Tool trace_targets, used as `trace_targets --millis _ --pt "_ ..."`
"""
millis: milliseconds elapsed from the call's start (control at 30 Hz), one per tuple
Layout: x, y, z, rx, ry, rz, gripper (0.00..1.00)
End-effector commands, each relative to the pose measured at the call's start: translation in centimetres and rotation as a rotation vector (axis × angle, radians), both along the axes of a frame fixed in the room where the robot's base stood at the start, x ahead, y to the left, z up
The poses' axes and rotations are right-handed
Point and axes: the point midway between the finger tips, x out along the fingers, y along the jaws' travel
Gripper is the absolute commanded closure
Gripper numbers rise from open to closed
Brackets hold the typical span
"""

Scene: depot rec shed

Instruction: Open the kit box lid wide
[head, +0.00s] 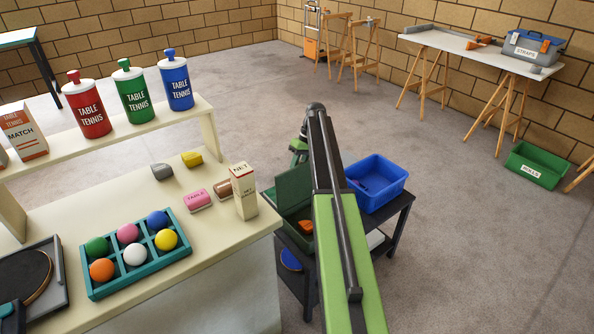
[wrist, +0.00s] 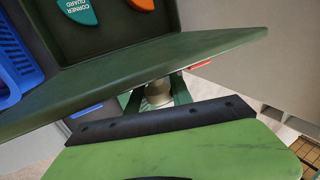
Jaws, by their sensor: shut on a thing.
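The dark green kit box (head: 300,240) sits on a black cart beside the counter. Its lid (head: 293,185) stands raised, roughly upright, so the inside shows. In the wrist view, the lid (wrist: 150,75) crosses the picture as a dark green slab. My gripper (wrist: 158,94) is shut on a pale metallic knob (wrist: 158,91) at the lid's outer side. In the head view, my gripper (head: 298,157) is at the lid's top edge, partly hidden by my arm.
A blue bin (head: 378,183) stands right of the box on the black cart (head: 398,222). The counter (head: 215,235) is close on the left, with a net carton (head: 244,192) near its edge. Open floor lies behind and to the right.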

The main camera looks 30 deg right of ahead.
Motion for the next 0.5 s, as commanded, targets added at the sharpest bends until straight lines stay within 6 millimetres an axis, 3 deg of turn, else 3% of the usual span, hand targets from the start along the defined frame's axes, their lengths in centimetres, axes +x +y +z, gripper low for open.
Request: trace_targets --millis 500 --pt "-0.42 -0.16 -0.17 -0.006 0.03 -0.001 1.0"
